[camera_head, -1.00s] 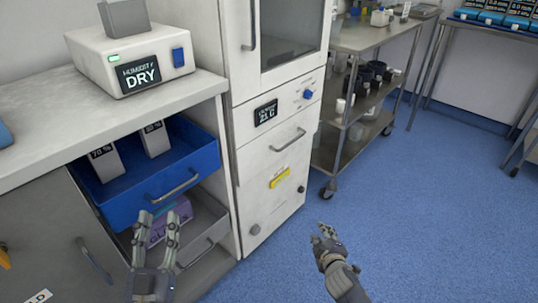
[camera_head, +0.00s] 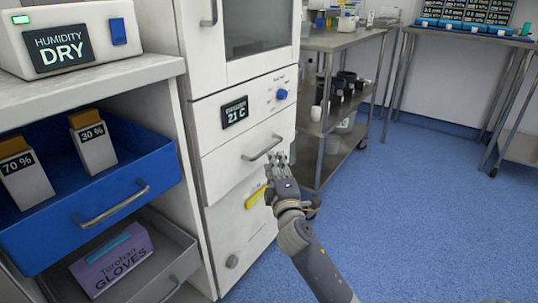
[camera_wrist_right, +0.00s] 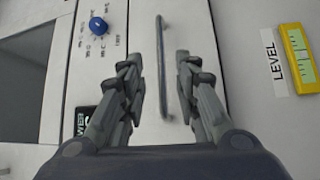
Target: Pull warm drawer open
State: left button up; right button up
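The white cabinet's drawer (camera_head: 240,165) sits below the 21 C display and looks shut. Its bar handle (camera_head: 262,148) is light metal. My right gripper (camera_head: 279,160) is in front of the drawer, near the right end of the handle. In the right wrist view the gripper (camera_wrist_right: 160,56) is open. The handle (camera_wrist_right: 183,85) shows in the gap between its fingers, nearer the right finger lower down. I cannot tell if the fingers reach around it or touch it. My left gripper is out of view.
A blue drawer (camera_head: 100,205) with humidity boxes stands open at left, above an open grey drawer (camera_head: 165,270) holding a gloves box (camera_head: 115,262). A metal cart (camera_head: 345,125) stands right of the cabinet. Blue floor at right is clear.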

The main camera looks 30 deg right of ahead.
jog(key=f+b+x, duration=0.1)
jog(key=x, duration=0.5)
jog(key=shift+w+d+r+b, duration=0.2)
jog(key=shift+w+r+b, duration=0.15)
jog(key=shift+r, duration=0.1)
jog(key=shift+c, duration=0.6)
grip_shut()
